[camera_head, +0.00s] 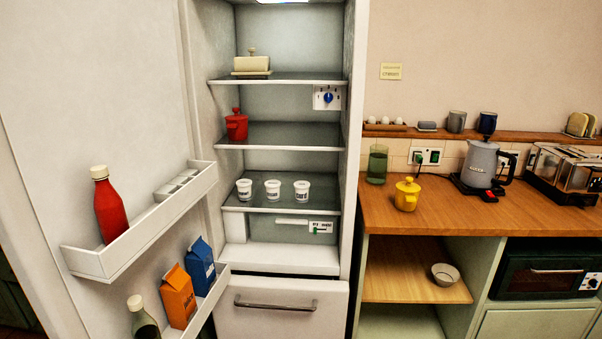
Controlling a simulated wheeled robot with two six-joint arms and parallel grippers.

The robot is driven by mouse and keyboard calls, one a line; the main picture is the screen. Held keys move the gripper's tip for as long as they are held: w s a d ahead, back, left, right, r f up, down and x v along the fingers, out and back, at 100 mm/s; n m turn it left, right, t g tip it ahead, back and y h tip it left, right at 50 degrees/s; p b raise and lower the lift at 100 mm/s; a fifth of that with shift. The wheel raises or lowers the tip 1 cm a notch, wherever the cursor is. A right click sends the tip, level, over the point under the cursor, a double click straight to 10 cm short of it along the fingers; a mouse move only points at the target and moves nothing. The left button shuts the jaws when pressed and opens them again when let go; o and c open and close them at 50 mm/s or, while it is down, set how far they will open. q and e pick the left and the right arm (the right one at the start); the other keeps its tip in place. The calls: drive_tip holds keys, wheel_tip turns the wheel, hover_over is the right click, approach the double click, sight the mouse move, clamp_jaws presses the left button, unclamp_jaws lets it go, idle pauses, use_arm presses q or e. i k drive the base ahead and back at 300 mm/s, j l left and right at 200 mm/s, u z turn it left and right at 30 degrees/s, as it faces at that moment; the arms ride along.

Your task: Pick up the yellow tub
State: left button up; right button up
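A yellow lidded pot (407,195), the only yellow tub-like thing in view, stands upright on the wooden counter (450,215) near its left end. It has a knob on its lid. A similar red lidded pot (236,125) stands on a middle shelf of the open fridge. Three small white tubs with dark lettering (273,189) stand in a row on the shelf below. Neither of my grippers is in view.
The fridge door stands open at left, with bottles and cartons in its racks (150,230). A green glass (377,165) stands behind the yellow pot. A grey kettle (481,165) and a toaster (565,172) stand to its right. The counter's front is clear.

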sight(404, 201)
drive_tip(key=i+j, duration=0.1)
drive_tip(key=i, duration=0.2)
drive_tip(key=i+j+z, duration=0.1)
drive_tip(key=j, duration=0.25)
drive_tip(key=i+j+z, duration=0.1)
drive_tip(key=j, duration=0.25)
drive_tip(key=i+j+z, duration=0.1)
drive_tip(key=i+j, duration=0.15)
drive_tip(key=j, duration=0.15)
